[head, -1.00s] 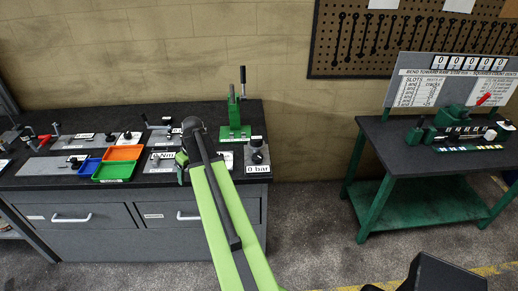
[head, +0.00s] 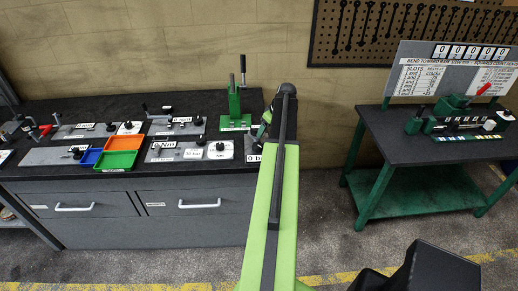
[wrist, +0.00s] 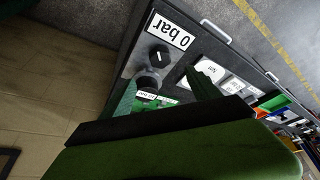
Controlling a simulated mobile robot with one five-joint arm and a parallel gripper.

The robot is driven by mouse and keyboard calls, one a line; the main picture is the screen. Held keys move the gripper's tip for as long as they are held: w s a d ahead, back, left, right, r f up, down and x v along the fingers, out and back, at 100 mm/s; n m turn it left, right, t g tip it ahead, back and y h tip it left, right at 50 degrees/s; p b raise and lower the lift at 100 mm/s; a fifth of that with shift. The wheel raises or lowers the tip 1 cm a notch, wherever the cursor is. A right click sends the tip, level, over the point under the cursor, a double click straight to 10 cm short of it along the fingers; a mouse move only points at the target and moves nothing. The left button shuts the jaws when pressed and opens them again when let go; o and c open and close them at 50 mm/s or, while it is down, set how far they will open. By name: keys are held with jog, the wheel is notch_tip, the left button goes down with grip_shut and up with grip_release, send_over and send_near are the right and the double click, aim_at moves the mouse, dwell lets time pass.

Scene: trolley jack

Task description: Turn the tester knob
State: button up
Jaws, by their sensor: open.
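The grey tester (head: 251,147) stands at the right end of the bench, mostly hidden behind my arm in the head view; only part of its "0 bar" label shows. In the wrist view its black knob (wrist: 158,55) sits beside the "0 bar" label (wrist: 169,30). A second round black part (wrist: 148,84) is close to the knob. My gripper (wrist: 160,80) is open and empty, with its green fingers apart on either side of the round black part. The knob lies beyond the fingertips, and I see no contact. In the head view my gripper (head: 263,127) is partly covered by my arm.
Orange (head: 118,144) and green (head: 117,160) trays lie further left on the bench. A green-legged table (head: 400,150) stands at the right, with open floor between.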

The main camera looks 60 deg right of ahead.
aim_at(258, 146)
jog(key=b+x, duration=1)
jog(key=x, duration=0.3)
jog(key=shift+s+f+b, duration=0.1)
jog(key=shift+f+b, duration=0.05)
jog(key=shift+b, duration=0.25)
jog(key=shift+w+f, duration=0.2)
jog(key=shift+r, duration=0.1)
jog(key=c, duration=1.4)
jog(key=shift+o, duration=0.2)
jog(key=shift+d, duration=0.1)
